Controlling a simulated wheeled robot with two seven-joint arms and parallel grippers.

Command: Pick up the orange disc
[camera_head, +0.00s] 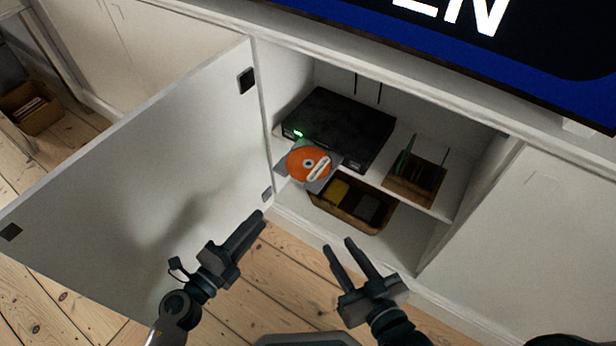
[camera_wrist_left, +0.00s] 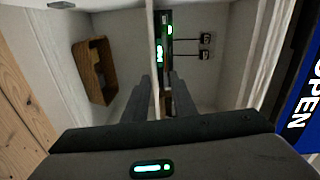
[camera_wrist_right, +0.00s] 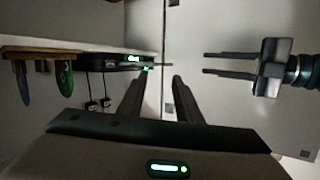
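The orange disc (camera_head: 303,171) has a white mark at its middle. It lies on the grey pulled-out tray (camera_head: 322,184) of a black player (camera_head: 350,125) on the cabinet shelf. My left gripper (camera_head: 260,215) is at the open cabinet's front, below and left of the disc, apart from it. Its two fingers show a gap in the left wrist view (camera_wrist_left: 160,82), and it is empty. My right gripper (camera_head: 340,245) is open and empty, below and right of the disc in the head view. The disc's face does not show clearly in either wrist view.
The open cabinet door (camera_head: 130,190) stands to the left of my left gripper. A wooden box (camera_head: 345,219) with cases sits below the disc. A wooden rack (camera_head: 412,186) with upright discs stands right of the player. The floor before the cabinet is clear.

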